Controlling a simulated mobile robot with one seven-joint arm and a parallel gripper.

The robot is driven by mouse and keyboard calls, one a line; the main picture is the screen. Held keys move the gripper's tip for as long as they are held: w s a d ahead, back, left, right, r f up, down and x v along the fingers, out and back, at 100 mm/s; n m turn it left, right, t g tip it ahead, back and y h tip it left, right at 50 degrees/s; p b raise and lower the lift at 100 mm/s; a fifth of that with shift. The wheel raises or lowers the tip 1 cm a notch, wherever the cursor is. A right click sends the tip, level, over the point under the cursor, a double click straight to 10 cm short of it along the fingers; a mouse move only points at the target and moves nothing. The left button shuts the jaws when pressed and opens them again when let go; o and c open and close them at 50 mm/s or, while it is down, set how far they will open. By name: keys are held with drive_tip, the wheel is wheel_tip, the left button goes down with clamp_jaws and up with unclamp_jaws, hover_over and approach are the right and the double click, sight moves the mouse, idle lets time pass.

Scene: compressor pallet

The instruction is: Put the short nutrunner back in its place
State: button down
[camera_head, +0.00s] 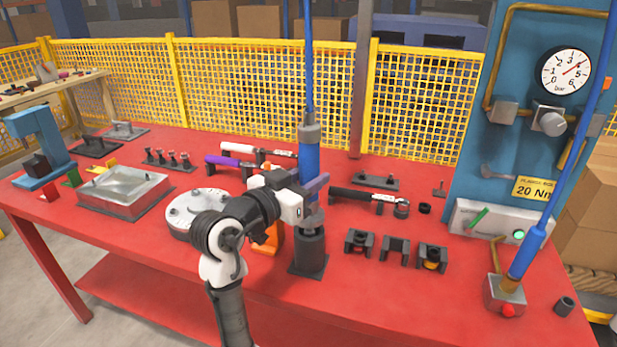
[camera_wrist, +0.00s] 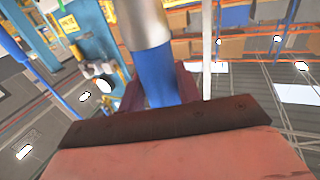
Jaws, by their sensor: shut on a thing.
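A nutrunner with a blue body and grey collar (camera_head: 309,158) hangs upright below a blue hose near the middle of the table. My gripper (camera_head: 312,188) is shut around its blue body, coming from the left. In the wrist view the blue body (camera_wrist: 158,78) stands between the dark red fingers, with the grey collar above. A dark grey holder (camera_head: 308,255) with a square foot stands on the table directly under the tool. The tool's lower end is at the holder's mouth; I cannot tell whether it is inside or just above. My wrist hides part of the tool.
A second blue nutrunner (camera_head: 527,252) stands in a grey base at the right. A black torque wrench (camera_head: 368,198) and several dark blocks (camera_head: 394,248) lie right of the holder. A round grey flange (camera_head: 185,215) lies left. The front table edge (camera_head: 400,308) is clear.

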drive_tip(key=shift+f+b, duration=1.25)
drive_tip(key=shift+f, duration=0.2)
idle(0.3)
drive_tip(key=c, duration=1.1)
unclamp_jaws()
drive_tip(key=shift+o, duration=1)
drive_tip(key=shift+f, duration=0.1)
drive_tip(key=b+v, duration=0.2)
drive_tip(key=v, duration=1.2)
